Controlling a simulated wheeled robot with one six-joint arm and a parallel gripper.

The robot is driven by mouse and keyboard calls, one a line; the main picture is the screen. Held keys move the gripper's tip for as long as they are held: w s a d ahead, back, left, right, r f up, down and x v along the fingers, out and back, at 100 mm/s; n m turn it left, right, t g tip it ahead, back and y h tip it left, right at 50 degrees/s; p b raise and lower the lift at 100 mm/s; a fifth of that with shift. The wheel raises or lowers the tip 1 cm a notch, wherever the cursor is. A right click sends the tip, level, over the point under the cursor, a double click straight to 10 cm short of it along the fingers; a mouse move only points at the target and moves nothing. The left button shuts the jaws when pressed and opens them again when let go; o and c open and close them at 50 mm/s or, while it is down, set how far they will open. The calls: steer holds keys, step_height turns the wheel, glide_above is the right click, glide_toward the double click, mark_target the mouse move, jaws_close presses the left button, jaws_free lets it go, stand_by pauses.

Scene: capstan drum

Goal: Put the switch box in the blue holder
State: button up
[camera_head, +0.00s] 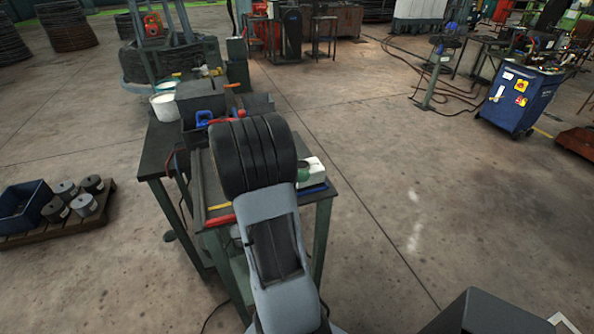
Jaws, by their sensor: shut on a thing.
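My arm (275,240) reaches over a workbench (158,160), and its black ribbed part covers much of the bench top. My gripper is hidden behind the arm, so its jaws do not show. A pale box with a green part (312,167), which looks like the switch box, shows partly at the right of the arm. A blue edge (314,189) shows just below it, perhaps the blue holder. I cannot tell whether the box touches the blue edge or is above it.
A blue clamp-like thing (203,117) and a grey box (207,95) are at the bench's back. A pallet with dark cylinders (75,205) is at left, a blue cabinet (520,95) at right. The floor right of the bench is clear.

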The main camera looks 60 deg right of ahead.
steer(key=shift+a+f, duration=0.1)
steer(key=shift+f, duration=0.8)
steer(key=shift+c, duration=0.7)
steer(key=o, duration=1.6)
steer(key=shift+o, duration=0.2)
steer(key=b+v, duration=0.1)
steer(key=v, duration=1.1)
steer(key=s+a+m+t+y, duration=0.2)
steer(key=a+m+t+y, duration=0.3)
steer(key=a, duration=0.8)
steer(key=s+a+m+t+y, duration=0.3)
steer(key=a+m+t+y, duration=0.3)
steer(key=a, duration=0.7)
steer(key=shift+s+a+r+t, duration=0.2)
steer(key=shift+a+t, duration=0.2)
steer(key=shift+t, duration=0.2)
